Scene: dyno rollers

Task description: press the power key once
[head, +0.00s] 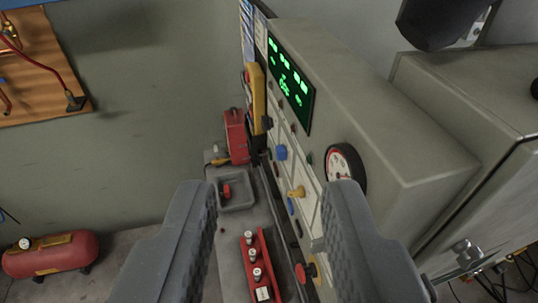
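My gripper (268,240) is open and empty in the lower middle of the head view, its two grey padded fingers spread apart. Beyond and between them is a grey control console with a sloped front panel (310,190). The panel carries a lit green display (291,82), a round gauge (344,168), a blue knob (281,152), a yellow knob (297,192) and a red and yellow knob (306,271). I cannot tell which control is the power key. The right finger hides part of the lower panel.
A red block with several white-topped knobs (262,272) and a grey tray with a red control (237,192) are on the console's ledge. A yellow handheld device (257,92) hangs at the panel's far end. A red tank (51,255) lies on the floor at left.

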